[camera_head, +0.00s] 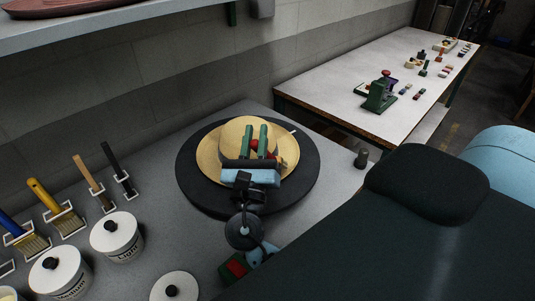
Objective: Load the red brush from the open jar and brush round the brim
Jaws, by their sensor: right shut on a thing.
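A straw hat (207,157) with a dark band lies on a round black turntable (190,187). My right gripper (255,136), with green fingers, is over the hat's crown and near brim. It is shut on a red piece (254,146) that looks like the red brush's handle. The bristles are hidden, so I cannot tell whether they touch the brim. A white jar (5,296) is cut off at the lower left corner, with something pale yellow at its top.
Lidded white jars (117,243) stand at the lower left. Brushes with blue, yellow (41,191), tan and black handles stand in wire holders along the wall. A small dark object (361,158) stands right of the turntable. A second table (335,90) holds a green press (380,96).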

